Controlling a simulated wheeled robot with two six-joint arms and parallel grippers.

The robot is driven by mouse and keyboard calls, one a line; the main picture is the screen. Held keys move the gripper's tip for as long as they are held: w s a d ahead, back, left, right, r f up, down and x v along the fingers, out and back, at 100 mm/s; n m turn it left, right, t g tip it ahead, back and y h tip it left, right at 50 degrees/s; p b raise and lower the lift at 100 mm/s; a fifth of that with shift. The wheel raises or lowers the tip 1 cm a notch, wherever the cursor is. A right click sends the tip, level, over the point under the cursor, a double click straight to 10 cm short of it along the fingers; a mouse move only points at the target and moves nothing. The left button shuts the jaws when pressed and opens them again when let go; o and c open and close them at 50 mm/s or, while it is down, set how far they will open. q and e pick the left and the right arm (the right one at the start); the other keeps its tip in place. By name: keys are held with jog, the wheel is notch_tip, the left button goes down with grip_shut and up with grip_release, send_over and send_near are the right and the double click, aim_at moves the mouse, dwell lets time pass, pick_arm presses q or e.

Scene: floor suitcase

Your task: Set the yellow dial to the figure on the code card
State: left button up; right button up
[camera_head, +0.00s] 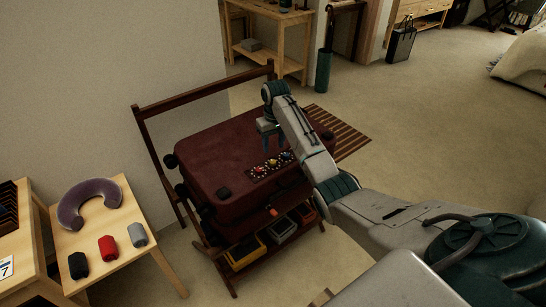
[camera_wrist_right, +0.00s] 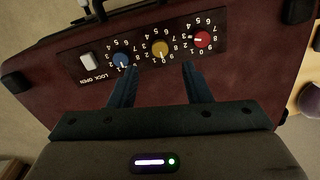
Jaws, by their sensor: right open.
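The maroon suitcase (camera_head: 215,150) lies on a dark wooden rack. Its dark lock panel (camera_wrist_right: 82,68) carries blue, yellow and red dials and appears upside down in the wrist view. The yellow dial (camera_wrist_right: 160,48) is in the middle; its mark seems to point toward the picture's bottom, but I cannot read the figure surely. My right gripper (camera_wrist_right: 159,67) is open and empty, its fingers either side of the yellow dial's line and apparently short of it. It also shows above the panel in the head view (camera_head: 273,142). A white card (camera_head: 6,267) at the far left shows a 7. My left gripper is not in view.
The blue dial (camera_wrist_right: 122,60) and red dial (camera_wrist_right: 202,40) sit close on either side. A white switch (camera_wrist_right: 87,62) is marked LOCK OPEN. The rack's top rail (camera_head: 205,90) rises behind the suitcase. A light table (camera_head: 125,215) holds a neck pillow and rolled items.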

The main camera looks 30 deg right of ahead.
aim_at(273, 161)
notch_tip(273, 161, down, 7)
jog(key=shift+a+r+p, duration=0.1)
jog(key=shift+p, duration=0.2)
grip_shut()
